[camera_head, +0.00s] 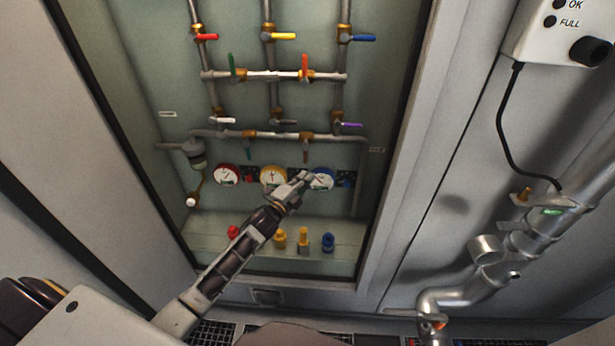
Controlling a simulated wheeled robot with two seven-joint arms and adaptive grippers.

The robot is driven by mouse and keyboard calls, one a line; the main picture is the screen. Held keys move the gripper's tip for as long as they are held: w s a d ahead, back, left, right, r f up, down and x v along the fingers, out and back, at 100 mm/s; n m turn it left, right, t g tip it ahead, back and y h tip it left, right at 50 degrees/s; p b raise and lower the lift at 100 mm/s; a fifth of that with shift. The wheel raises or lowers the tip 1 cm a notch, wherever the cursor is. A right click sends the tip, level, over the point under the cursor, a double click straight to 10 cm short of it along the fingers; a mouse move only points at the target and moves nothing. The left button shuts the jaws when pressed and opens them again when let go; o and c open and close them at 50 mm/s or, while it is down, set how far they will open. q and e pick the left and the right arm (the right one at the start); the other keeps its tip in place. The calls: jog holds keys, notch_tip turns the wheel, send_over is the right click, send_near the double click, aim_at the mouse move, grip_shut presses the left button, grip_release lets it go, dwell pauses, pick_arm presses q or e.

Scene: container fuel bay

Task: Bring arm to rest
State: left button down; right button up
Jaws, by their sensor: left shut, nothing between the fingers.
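My left arm comes in from the lower left and reaches up toward the middle of the piping cabinet. My left gripper (304,178) is shut and empty. In the picture it lies between the yellow-rimmed gauge (272,174) and the blue-rimmed gauge (322,181), overlapping both a little. I cannot tell whether it touches them. A dark and white part of my own body shows at the lower left corner. My right gripper is not in view.
The recessed cabinet (150,60) holds pipes with coloured valve handles, a red-rimmed gauge (227,176) and several coloured knobs (303,238) on its ledge. A thick metal pipe (455,298) and a white box (565,30) with a black cable are at the right.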

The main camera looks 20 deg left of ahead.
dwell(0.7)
